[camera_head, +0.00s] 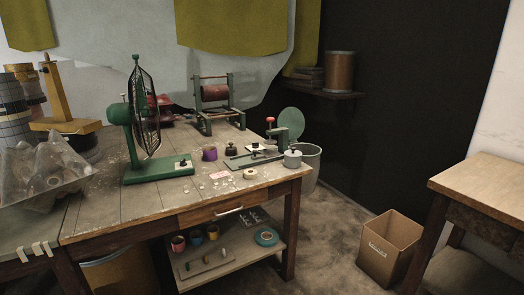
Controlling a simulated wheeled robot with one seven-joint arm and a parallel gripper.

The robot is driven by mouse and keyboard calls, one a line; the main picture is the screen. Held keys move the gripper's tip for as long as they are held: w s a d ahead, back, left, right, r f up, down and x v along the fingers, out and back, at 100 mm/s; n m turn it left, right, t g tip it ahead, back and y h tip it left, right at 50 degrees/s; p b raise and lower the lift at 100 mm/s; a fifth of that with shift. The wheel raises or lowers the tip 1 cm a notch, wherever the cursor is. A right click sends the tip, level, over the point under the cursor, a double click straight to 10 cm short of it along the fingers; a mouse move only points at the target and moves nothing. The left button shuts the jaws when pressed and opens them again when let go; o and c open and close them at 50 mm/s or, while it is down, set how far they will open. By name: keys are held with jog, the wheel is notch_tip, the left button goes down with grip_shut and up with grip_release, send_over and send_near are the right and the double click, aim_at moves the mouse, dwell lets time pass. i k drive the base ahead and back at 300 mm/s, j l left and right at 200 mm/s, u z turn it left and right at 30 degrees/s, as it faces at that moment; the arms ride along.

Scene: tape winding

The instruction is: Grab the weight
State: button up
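Two small knobbed objects on the workbench (120,207) look like weights. One is a dark, squat piece with a knob (231,149), standing near the middle of the bench. The other is a pale grey cylinder with a small knob on top (292,159), upright near the right corner. I cannot tell which one the task means. My gripper is not in view, and nothing is seen touching either piece.
A green fan-like device (150,172) stands left, and a green-framed winder (213,100) stands at the back. A purple roll (209,153) and a green-disc device (290,124) are close by. A cardboard box (389,250) sits on the floor beside another table (490,178).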

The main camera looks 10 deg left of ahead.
aim_at(231, 152)
jog(key=i+u, duration=0.25)
jog(key=i, duration=0.25)
jog(key=i+l+u, duration=0.1)
jog(key=i+u, duration=0.15)
jog(key=i, duration=0.25)
jog(key=i+l+u, duration=0.15)
jog(key=i+u, duration=0.15)
jog(key=i, duration=0.2)
jog(key=i+l+u, duration=0.15)
jog(key=i+l, duration=0.2)
jog(key=i+l+u, duration=0.15)
jog(key=i+l, duration=0.15)
jog(key=l, duration=0.3)
jog(key=i+l+u, duration=0.1)
jog(key=i+l, duration=0.15)
jog(key=i, duration=0.2)
jog(key=i+l+u, duration=0.1)
jog(key=i+l, duration=0.2)
jog(key=i, duration=0.15)
